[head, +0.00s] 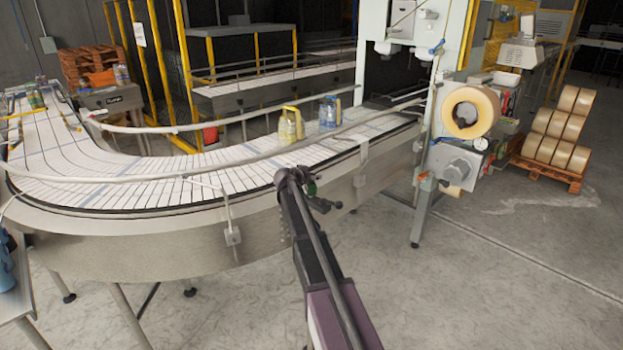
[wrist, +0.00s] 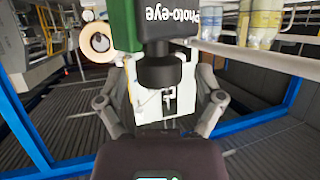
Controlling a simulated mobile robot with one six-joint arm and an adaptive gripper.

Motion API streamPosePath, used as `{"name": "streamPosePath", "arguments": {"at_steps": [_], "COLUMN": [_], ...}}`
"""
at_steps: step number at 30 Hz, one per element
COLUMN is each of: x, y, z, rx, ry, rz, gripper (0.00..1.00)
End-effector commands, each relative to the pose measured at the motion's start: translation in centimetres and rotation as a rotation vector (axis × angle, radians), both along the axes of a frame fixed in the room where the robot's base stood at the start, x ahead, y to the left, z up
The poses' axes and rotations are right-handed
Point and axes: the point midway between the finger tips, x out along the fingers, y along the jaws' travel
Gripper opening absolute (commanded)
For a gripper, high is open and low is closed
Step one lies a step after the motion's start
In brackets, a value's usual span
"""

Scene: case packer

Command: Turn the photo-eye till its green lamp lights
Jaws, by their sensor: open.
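The photo-eye (wrist: 122,28) is close in front of my gripper in the wrist view. My gripper (wrist: 160,68) is open, with one finger on each side of this dark part. I cannot tell whether the fingers touch it. A small green patch at my gripper tip in the head view looks like the photo-eye (head: 311,188); my gripper (head: 304,187) is at the conveyor's outer side there. I cannot make out a lit lamp on the photo-eye.
The curved conveyor (head: 110,165) with guard rails runs just behind my gripper. A yellow jug (head: 290,125) and a blue jug (head: 330,112) stand on it. The case packer with a tape roll (head: 470,110) stands to the right. The floor at front right is clear.

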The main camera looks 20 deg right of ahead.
Motion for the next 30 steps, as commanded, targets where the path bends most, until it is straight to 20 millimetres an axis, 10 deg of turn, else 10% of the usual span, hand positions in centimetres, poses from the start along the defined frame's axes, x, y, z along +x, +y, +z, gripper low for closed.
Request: {"name": "streamPosePath", "arguments": {"at_steps": [11, 19, 30], "x": [0.14, 0.15, 0.03], "y": [-0.13, -0.11, -0.13], "z": [-0.07, -0.07, -0.13], "rx": [0.0, 0.0, 0.003], "ry": [0.0, 0.0, 0.001], "rz": [0.0, 0.001, 0.062], "gripper": [0.83, 0.04, 0.04]}}
